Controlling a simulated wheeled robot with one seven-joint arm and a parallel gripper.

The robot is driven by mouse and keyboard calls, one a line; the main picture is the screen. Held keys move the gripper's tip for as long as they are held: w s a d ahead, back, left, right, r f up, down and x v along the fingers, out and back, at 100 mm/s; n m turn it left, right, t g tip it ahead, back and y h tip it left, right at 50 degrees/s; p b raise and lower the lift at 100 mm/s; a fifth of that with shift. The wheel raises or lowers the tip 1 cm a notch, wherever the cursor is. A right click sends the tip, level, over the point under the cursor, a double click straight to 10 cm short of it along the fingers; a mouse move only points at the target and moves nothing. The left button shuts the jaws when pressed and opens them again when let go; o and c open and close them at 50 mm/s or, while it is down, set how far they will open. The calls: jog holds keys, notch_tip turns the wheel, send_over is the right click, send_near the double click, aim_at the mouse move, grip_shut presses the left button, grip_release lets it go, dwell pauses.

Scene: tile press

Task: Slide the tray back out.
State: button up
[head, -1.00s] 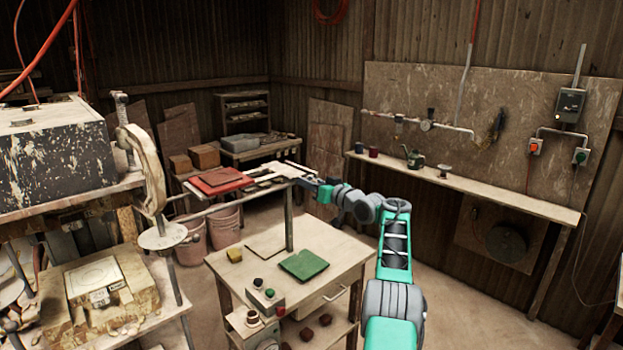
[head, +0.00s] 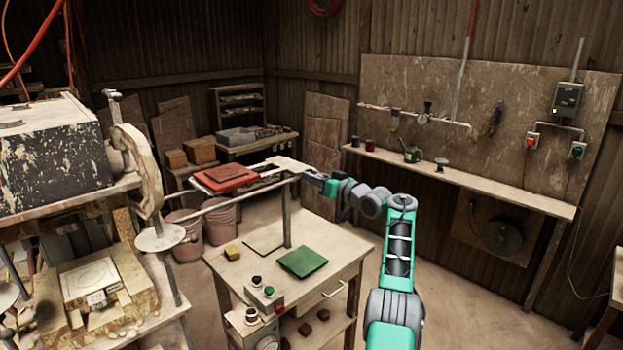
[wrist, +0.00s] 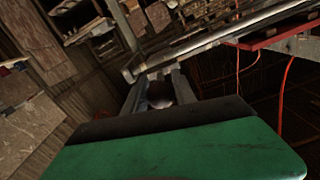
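The tray (head: 222,187) is a flat red plate on thin rails in the middle of the head view, with a brownish-red slab (head: 225,173) on top. A red edge (wrist: 272,38) shows at the upper right of the wrist view. My gripper (head: 311,178) is at the right end of the rails, near the pale end piece (head: 284,164). In the wrist view, my fingers (wrist: 158,92) stand apart below a grey bar (wrist: 190,48). A dark round shape lies between them. I cannot tell whether they grip the bar or anything else.
A worktable (head: 335,247) with a green tile (head: 303,262), a yellow block (head: 232,253) and a button box (head: 266,298) stands below the rails. The press (head: 160,237) is at the left. A wall shelf (head: 470,180) runs along the right. Floor is open between worktable and wall.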

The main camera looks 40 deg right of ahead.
jog(key=o, duration=0.3)
jog(key=shift+s+d, duration=0.1)
jog(key=shift+d, duration=0.1)
jog(key=shift+a, duration=0.1)
jog(key=s+f+b, duration=0.1)
jog(key=b, duration=0.2)
jog(key=shift+b, duration=0.3)
jog(key=s+b, duration=0.4)
jog(key=b, duration=0.1)
jog(key=s+d+r+b, duration=0.1)
jog(key=s+b, duration=0.1)
jog(key=shift+s+d, duration=0.1)
jog(key=shift+s, duration=0.25)
